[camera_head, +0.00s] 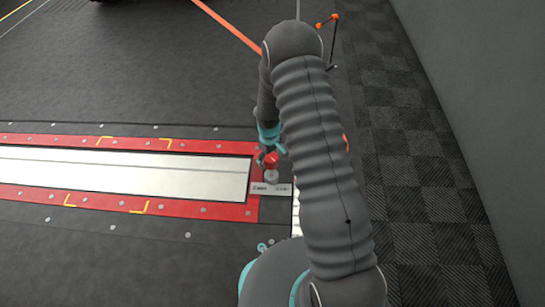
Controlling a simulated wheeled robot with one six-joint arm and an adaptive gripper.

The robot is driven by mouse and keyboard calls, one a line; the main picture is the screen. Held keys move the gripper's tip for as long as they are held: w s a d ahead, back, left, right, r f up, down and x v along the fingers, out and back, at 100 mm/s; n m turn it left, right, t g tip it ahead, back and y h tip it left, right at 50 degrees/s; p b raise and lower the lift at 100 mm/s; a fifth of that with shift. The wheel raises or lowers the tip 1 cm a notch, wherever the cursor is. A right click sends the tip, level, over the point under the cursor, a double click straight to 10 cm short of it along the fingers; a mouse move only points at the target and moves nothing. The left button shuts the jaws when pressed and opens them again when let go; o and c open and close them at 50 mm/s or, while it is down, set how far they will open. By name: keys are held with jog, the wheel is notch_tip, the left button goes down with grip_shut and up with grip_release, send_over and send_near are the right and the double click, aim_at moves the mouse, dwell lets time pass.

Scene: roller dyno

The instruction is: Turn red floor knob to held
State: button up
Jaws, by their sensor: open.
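The red floor knob (271,159) shows at the right end of the red-edged roller bed, above a small round grey base. A pale label plate (270,189) lies just in front of it; its lettering is too small to read. My gripper (267,155) is at the knob, with its teal fingers open and close around or beside the red top. I cannot tell whether the fingers touch it. My arm hides the area to the right of the knob.
The roller bed (120,172) with its red frame (130,200) runs to the left. Dark floor (130,80) lies open behind it. A grey wall (480,90) stands at the right, beside checkered tiles (400,140). An orange-jointed stand (333,42) is at the back.

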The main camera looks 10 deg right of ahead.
notch_tip(320, 180, up, 12)
dwell(0.5)
dwell(0.3)
jog(key=shift+s, duration=0.1)
jog(key=s+r+m+g, duration=0.2)
jog(key=s+m, duration=0.1)
jog(key=s, duration=0.4)
jog(key=s+r+m+t+p, duration=0.1)
jog(key=s+r+t+p, duration=0.1)
jog(key=s+r, duration=0.5)
jog(key=s+r+t+p, duration=0.3)
jog(key=s+r, duration=0.5)
jog(key=r, duration=1)
jog(key=s+r+m+t+p, duration=0.1)
jog(key=s+r+t+p, duration=0.1)
jog(key=s+r, duration=0.6)
notch_tip(320, 180, up, 5)
jog(key=shift+d+m+t+p, duration=0.2)
jog(key=shift+m+t+p, duration=0.1)
jog(key=shift+t+p, duration=0.1)
jog(key=shift+s, duration=0.1)
